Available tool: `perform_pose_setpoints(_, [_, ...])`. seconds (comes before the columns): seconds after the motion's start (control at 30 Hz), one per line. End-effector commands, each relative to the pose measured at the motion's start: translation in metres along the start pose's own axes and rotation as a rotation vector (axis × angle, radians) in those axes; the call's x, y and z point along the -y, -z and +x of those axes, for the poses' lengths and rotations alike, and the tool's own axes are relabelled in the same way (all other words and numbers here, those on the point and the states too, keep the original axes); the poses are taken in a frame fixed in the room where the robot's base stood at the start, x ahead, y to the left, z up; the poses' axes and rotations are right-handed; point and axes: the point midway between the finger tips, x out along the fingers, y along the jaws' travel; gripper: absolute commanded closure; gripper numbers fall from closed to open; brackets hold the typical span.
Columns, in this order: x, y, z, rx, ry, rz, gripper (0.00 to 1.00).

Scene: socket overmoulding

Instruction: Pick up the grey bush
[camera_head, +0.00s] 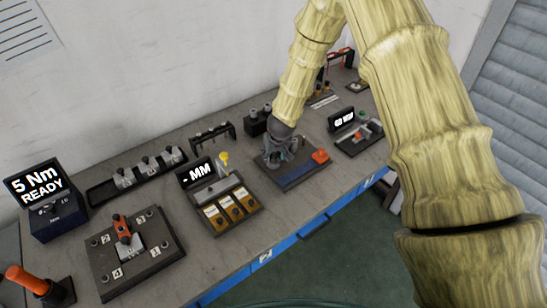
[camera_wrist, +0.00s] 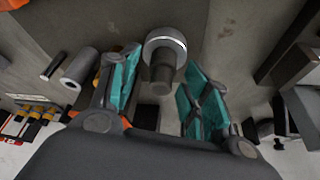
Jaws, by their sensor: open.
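My gripper (camera_head: 283,157) points down over a dark blue-grey plate (camera_head: 302,174) on the bench in the head view. In the wrist view its two teal-padded fingers (camera_wrist: 159,78) stand apart. A grey round piece with a bright rim and a darker, narrower stem (camera_wrist: 165,46) shows between and just beyond the fingertips; it looks like the grey bush. I cannot tell whether either finger touches it. Another plain grey cylinder (camera_wrist: 81,66) lies to the left, outside the fingers. In the head view the gripper hides whatever is under it.
A red-orange block (camera_head: 320,156) sits on the plate's right side. The "- MM" display (camera_head: 196,173) and a tray with labelled compartments (camera_head: 229,207) stand to the left. A black holder (camera_head: 255,123) is behind, and a "GO" display unit (camera_head: 342,118) stands right.

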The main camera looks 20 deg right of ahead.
Motion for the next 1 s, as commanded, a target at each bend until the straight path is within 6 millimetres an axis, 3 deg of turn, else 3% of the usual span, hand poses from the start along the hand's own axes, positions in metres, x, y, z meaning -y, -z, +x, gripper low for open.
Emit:
perform_pose_setpoints(0.27, [0.0000,-0.0003,0.0013,0.000,0.000,0.000,0.55])
perform_pose_setpoints(0.5, [-0.0001,-0.0003,0.0011,0.000,0.000,0.000,0.98])
perform_pose_setpoints(1.0, [0.0001,0.0029,-0.0060,0.000,0.000,-0.002,1.00])
